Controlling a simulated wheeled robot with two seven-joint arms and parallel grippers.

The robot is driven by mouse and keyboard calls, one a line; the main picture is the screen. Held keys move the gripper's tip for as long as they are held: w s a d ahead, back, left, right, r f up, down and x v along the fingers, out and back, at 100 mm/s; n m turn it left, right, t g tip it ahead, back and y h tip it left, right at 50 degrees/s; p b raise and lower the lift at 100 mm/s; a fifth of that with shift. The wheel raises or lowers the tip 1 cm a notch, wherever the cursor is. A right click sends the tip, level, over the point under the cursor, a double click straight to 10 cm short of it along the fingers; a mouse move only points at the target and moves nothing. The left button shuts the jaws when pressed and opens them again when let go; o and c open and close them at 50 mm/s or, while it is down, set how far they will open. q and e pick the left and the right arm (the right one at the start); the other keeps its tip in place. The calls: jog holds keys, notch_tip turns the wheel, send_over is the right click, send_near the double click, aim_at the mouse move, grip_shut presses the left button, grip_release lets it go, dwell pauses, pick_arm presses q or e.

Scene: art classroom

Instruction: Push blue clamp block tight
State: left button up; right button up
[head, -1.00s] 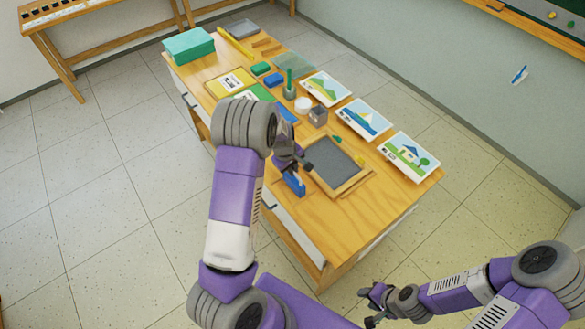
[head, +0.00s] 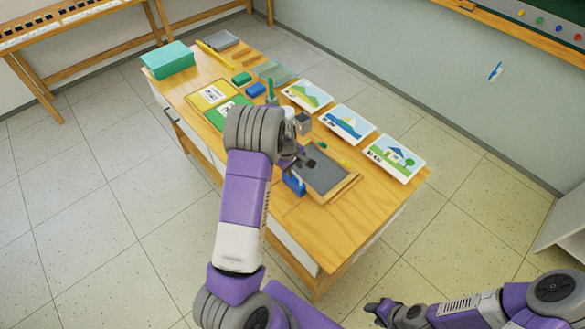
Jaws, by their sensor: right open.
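The blue clamp block (head: 294,184) stands on the table at the left edge of a wood-framed tray with a dark grey panel (head: 326,178). It looks very close to the frame; whether they touch is unclear. My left gripper (head: 306,160) is at the tray's upper left, just above and beside the block. My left arm hides part of that area, and the finger opening cannot be made out. My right gripper (head: 372,312) is open and empty, low in front of the table and far from the block.
A grey cup (head: 302,122), another blue block (head: 257,89) and a teal box (head: 167,60) are farther back. The table's near right corner (head: 345,235) is clear.

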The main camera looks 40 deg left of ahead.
pick_arm(q)
jog(key=shift+s, duration=0.1)
notch_tip(320, 180, up, 7)
jog(key=s+p, duration=0.1)
jog(key=shift+s+a+r, duration=0.2)
dwell(0.7)
